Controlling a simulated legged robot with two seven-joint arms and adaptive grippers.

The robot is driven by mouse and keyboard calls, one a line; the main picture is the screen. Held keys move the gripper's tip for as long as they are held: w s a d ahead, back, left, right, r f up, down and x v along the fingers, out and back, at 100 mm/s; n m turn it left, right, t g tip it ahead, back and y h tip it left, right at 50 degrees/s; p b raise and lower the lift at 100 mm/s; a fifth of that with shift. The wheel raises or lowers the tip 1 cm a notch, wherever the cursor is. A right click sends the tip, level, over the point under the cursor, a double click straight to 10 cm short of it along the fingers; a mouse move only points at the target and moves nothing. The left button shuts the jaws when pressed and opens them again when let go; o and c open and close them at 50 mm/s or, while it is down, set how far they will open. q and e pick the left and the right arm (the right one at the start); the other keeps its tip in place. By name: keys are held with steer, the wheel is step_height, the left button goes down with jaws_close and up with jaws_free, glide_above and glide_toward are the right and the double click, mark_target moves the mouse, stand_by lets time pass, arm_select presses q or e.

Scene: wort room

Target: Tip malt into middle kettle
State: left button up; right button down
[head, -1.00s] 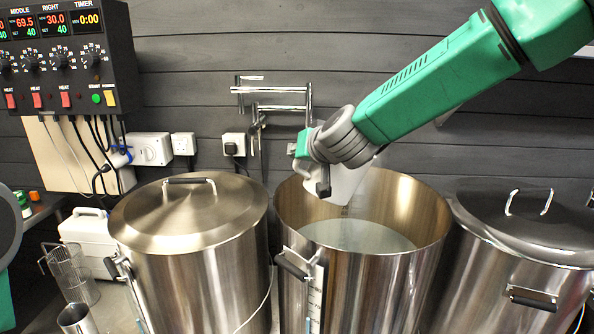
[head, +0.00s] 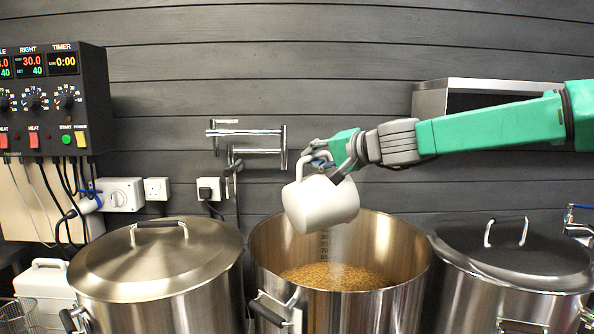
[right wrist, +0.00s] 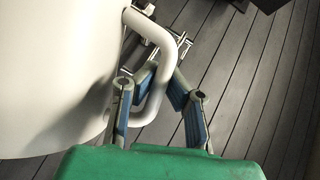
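The middle kettle (head: 395,290) is open, with a steel wall. Tan malt (head: 335,277) covers the surface inside it. My right gripper (head: 328,163) is above the kettle, shut on the handle of a white jug (head: 322,206). The jug hangs tilted over the kettle's opening, clear of the rim; its mouth and inside are hidden. In the right wrist view, the gripper's blue-padded fingers (right wrist: 160,85) are on either side of the jug's handle (right wrist: 185,45), beside the white body (right wrist: 60,70). My left gripper is not in view.
A lidded kettle (head: 160,262) stands at left and another with a dark lid (head: 510,255) at right. A folding tap (head: 245,135) is on the wall behind. A control box (head: 50,100) hangs at upper left, above a white container (head: 42,285).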

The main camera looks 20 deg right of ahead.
mark_target(325, 153)
steer(key=d, duration=0.1)
steer(key=d+m, duration=0.1)
steer(key=d+b, duration=0.1)
steer(key=shift+w+d+r+m+y, duration=0.25)
steer(key=shift+m+y, duration=0.05)
steer(key=shift+y, duration=0.1)
steer(key=shift+w+d+r+m+t+y+b, duration=0.1)
steer(key=shift+d+r+m+t+y+b, duration=0.1)
steer(key=shift+d+m, duration=0.35)
steer(key=shift+w+d+r+m+t+y+b, duration=0.15)
steer(key=shift+d+m+y, duration=0.1)
steer(key=shift+d, duration=0.65)
steer(key=shift+w+d+r+m+t+y+b, duration=0.1)
steer(key=shift+d+r+m+t+y+b, duration=0.1)
steer(key=shift+d+m, duration=0.35)
steer(key=shift+d, duration=0.15)
